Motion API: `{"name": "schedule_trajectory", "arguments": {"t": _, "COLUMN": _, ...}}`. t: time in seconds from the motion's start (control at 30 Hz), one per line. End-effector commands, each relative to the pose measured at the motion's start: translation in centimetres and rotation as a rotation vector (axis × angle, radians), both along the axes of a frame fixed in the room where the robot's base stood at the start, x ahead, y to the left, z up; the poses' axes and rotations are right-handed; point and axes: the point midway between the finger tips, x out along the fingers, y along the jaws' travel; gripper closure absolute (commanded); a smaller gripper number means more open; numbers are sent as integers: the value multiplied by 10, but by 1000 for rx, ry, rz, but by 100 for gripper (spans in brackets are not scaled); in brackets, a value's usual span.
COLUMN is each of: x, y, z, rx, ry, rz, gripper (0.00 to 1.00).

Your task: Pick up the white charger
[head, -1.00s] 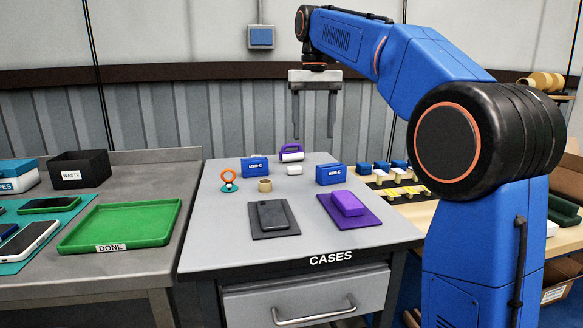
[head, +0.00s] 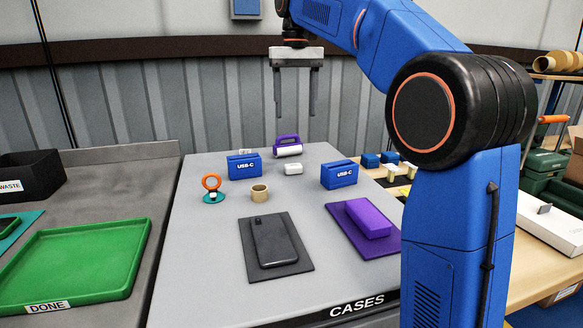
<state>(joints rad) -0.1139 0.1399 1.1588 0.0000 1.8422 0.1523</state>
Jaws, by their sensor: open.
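A small white block (head: 293,169), which looks like the white charger, lies on the grey CASES table (head: 205,262) between two blue USB-C boxes. It looks unobstructed. My gripper (head: 294,112) is open and empty, with its two long fingers pointing down. It hangs in the air and appears above the charger in the picture; how far it is from it in depth I cannot tell.
The left USB-C box (head: 244,166) and right USB-C box (head: 339,175) flank the charger. A purple-handled roller (head: 288,148) lies behind it, a tan ring (head: 260,193) in front. A dark phone (head: 275,242) and purple case (head: 368,219) lie nearer. A green tray (head: 75,262) is left.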

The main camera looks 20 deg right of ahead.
Motion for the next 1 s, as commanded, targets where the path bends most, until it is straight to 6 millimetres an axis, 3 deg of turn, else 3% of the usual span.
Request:
{"name": "schedule_trajectory", "arguments": {"t": 0.53, "x": -1, "y": 0, "z": -93, "rx": -1, "ry": 4, "rz": 0, "gripper": 38}}
{"name": "schedule_trajectory", "arguments": {"t": 1.0, "x": 5, "y": 2, "z": -134, "rx": -1, "ry": 3, "rz": 0, "gripper": 38}}
